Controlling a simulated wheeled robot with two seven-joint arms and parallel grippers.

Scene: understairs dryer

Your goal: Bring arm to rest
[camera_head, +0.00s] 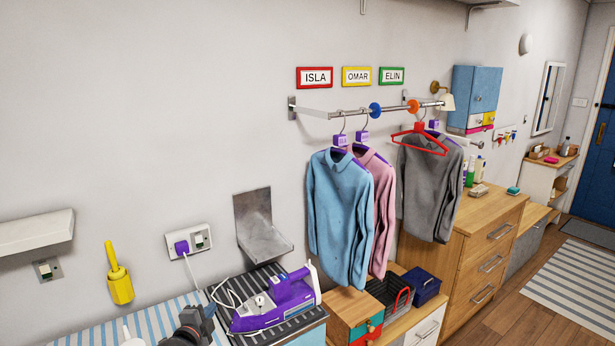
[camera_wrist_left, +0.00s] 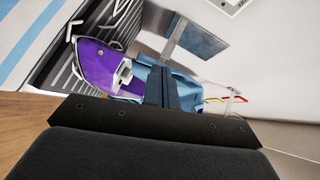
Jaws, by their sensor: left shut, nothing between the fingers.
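My left gripper (camera_head: 196,322) shows at the bottom edge of the head view, in front of the ironing surface and left of the purple iron. In the left wrist view its dark fingers (camera_wrist_left: 164,88) are together with nothing between them. The purple iron (camera_head: 273,300) rests on a dark ribbed mat (camera_head: 256,281), apart from the gripper; it also shows in the left wrist view (camera_wrist_left: 104,66). Most of my left arm is out of the frame. My right gripper does not show.
A metal wall bracket (camera_head: 263,226) sticks out above the mat. A blue shirt (camera_head: 338,215), a pink shirt and a grey shirt hang from a rail (camera_head: 344,113) on the right. A plugged socket (camera_head: 189,243) is on the wall. Striped ironing cloth (camera_head: 101,325) lies at left.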

